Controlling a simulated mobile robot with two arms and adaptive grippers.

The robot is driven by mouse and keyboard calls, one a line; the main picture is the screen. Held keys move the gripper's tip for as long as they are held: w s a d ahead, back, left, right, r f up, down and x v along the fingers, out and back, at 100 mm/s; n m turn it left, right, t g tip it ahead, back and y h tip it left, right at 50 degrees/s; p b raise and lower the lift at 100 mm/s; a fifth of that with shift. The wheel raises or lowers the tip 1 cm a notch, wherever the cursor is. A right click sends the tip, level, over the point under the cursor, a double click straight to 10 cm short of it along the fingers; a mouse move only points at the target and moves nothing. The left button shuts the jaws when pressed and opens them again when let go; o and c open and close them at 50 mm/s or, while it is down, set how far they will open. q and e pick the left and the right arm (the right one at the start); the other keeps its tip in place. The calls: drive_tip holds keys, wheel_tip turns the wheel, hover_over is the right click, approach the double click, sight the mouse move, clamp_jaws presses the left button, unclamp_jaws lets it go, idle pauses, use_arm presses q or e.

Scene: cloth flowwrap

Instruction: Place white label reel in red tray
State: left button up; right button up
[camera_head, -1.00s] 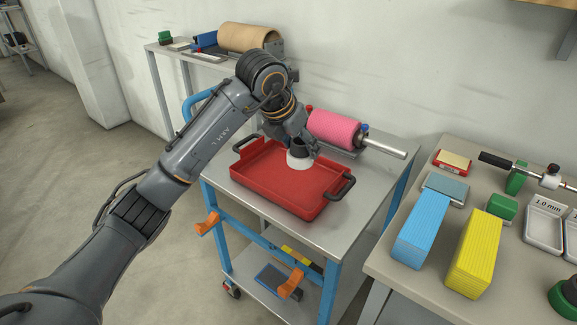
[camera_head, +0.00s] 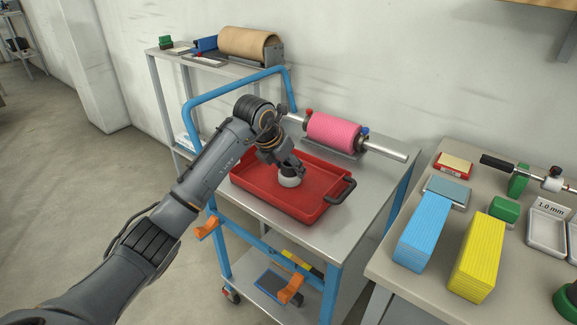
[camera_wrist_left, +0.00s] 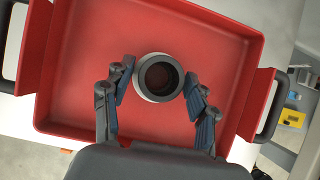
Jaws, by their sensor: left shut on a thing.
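The white label reel (camera_head: 290,181) is a short ring with a dark hollow core. It stands upright inside the red tray (camera_head: 308,210), at or very near its floor; I cannot tell whether it touches. My left gripper (camera_head: 288,170) reaches down over the tray and is shut on the reel. In the left wrist view the reel (camera_wrist_left: 142,80) lies between the two blue-padded fingers (camera_wrist_left: 158,88), with the red tray floor (camera_wrist_left: 205,40) around it. My right gripper is not in view.
The tray sits on a grey trolley top (camera_head: 355,205) with a blue frame. A pink roll (camera_head: 333,131) on a metal shaft lies behind the tray. A bench at right holds blue (camera_head: 422,230) and yellow stacks (camera_head: 478,255). The tray floor around the reel is clear.

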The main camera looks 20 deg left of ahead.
use_arm(q)
drive_tip(key=shift+f, duration=0.1)
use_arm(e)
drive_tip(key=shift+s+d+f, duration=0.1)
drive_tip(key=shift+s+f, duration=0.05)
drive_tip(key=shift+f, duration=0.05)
use_arm(q)
drive_tip(key=o, duration=1.2)
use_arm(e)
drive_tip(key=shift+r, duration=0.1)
use_arm(q)
drive_tip(key=shift+s+r, duration=0.1)
drive_tip(key=shift+r, duration=0.3)
drive_tip(key=p+v, duration=0.1)
drive_tip(key=v, duration=1)
drive_tip(key=shift+s+a+r, duration=0.1)
drive_tip(key=shift+s+r, duration=0.05)
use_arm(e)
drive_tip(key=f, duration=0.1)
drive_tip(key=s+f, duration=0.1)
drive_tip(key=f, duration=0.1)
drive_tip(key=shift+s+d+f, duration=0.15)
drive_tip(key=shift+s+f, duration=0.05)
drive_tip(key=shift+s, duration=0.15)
